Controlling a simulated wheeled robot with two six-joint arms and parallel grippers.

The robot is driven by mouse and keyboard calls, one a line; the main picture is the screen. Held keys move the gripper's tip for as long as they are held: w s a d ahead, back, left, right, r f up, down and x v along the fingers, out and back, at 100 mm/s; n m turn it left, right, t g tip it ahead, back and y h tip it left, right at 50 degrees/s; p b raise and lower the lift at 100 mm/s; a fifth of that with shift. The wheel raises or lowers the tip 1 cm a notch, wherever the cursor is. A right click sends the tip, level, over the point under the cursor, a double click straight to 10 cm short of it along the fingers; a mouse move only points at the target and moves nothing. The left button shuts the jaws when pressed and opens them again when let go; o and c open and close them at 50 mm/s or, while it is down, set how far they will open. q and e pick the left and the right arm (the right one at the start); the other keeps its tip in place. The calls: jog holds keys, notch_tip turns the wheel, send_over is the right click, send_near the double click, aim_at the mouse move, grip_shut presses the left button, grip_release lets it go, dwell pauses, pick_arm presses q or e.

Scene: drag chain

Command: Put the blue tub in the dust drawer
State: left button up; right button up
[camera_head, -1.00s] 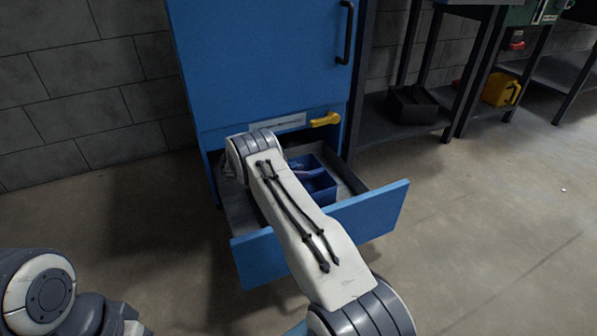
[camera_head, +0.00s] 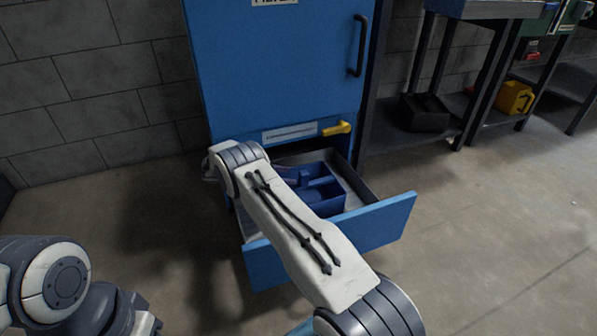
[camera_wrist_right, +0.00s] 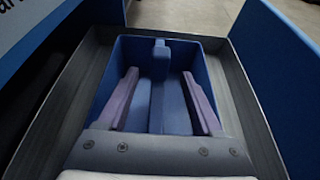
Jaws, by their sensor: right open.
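The blue tub (camera_head: 325,206) is inside the pulled-out dust drawer (camera_head: 365,233), toward its middle and partly hidden by my right arm. In the right wrist view the tub (camera_wrist_right: 214,68) sits upright within the drawer's grey walls (camera_wrist_right: 248,105), with a blue upright piece (camera_wrist_right: 161,62) in its middle. My right gripper (camera_wrist_right: 164,98) is open. Its two fingers are apart, on either side of that piece and over or inside the tub; I cannot tell whether they touch it. My left arm shows at the lower left, but its gripper is not visible.
The blue cabinet (camera_head: 275,75) stands above the drawer, with a black handle (camera_head: 360,46) and a yellow latch (camera_head: 337,128). A black bin (camera_head: 424,113) and a yellow can (camera_head: 514,97) are on low shelves at right. The floor right of the drawer is clear.

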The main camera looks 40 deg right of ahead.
jog(key=shift+v, duration=1.35)
jog(key=s+a+r+m+t+y, duration=0.1)
jog(key=s+a+r+y, duration=0.2)
jog(key=a, duration=0.4)
jog(key=s+a+r+m+t+y, duration=0.1)
jog(key=s+a+r, duration=0.3)
jog(key=a+r, duration=0.3)
jog(key=s+a+r+m+t+y, duration=0.1)
jog(key=s+a+r+y, duration=0.15)
jog(key=a, duration=0.55)
jog(key=s+a+r+m+y, duration=0.1)
jog(key=s+a+y, duration=0.1)
jog(key=s, duration=0.7)
jog(key=s+a+r+m+y, duration=0.2)
jog(key=s+a+y, duration=0.1)
jog(key=s, duration=0.7)
jog(key=s+a+r+m+y, duration=0.1)
jog(key=s+a, duration=0.4)
jog(key=s, duration=0.5)
jog(key=shift+r+m+y, duration=0.2)
jog(key=shift+m+y, duration=0.3)
jog(key=shift+y, duration=0.25)
jog(key=shift+s, duration=0.1)
